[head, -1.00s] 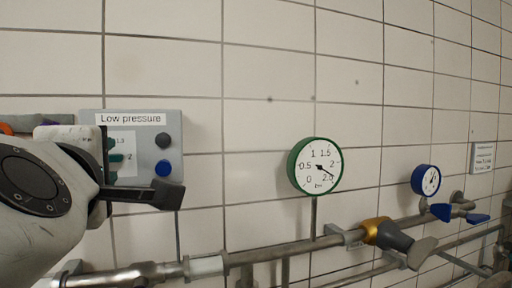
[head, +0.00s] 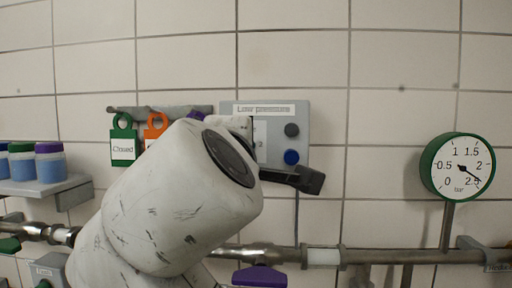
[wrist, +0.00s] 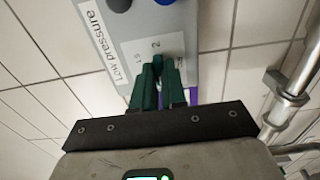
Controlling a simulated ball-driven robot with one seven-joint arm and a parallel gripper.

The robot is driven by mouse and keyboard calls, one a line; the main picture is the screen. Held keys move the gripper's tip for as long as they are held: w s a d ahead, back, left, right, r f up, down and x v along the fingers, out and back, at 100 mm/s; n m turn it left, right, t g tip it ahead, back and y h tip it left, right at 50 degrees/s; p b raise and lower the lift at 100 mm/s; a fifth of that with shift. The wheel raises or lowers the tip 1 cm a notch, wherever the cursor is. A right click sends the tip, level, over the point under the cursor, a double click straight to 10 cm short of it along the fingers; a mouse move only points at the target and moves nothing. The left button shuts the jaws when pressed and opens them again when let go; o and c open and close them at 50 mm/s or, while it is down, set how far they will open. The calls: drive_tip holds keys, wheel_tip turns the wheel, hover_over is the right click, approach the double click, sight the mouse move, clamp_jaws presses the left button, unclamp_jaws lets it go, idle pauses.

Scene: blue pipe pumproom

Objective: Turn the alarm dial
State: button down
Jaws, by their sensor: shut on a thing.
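The grey "Low pressure" panel (head: 299,111) is on the tiled wall, partly hidden by my arm in the head view. The dial's exact setting cannot be told. In the head view my arm hides the dial and fingertips.
A black button (head: 292,130) and a blue button (head: 291,157) sit right of the dial. Green and orange tags (head: 123,146) hang left of the panel. A shelf with jars (head: 50,163) is far left. Pipes run below; a green-rimmed gauge (head: 457,167) is right.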

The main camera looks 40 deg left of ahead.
drive_tip(key=shift+f+m, duration=0.1)
drive_tip(key=shift+m, duration=0.2)
drive_tip(key=m+b, duration=0.6)
drive_tip(key=m, duration=2.9)
drive_tip(key=shift+a+f, duration=0.1)
idle(0.5)
drive_tip(key=c, duration=1.2)
unclamp_jaws()
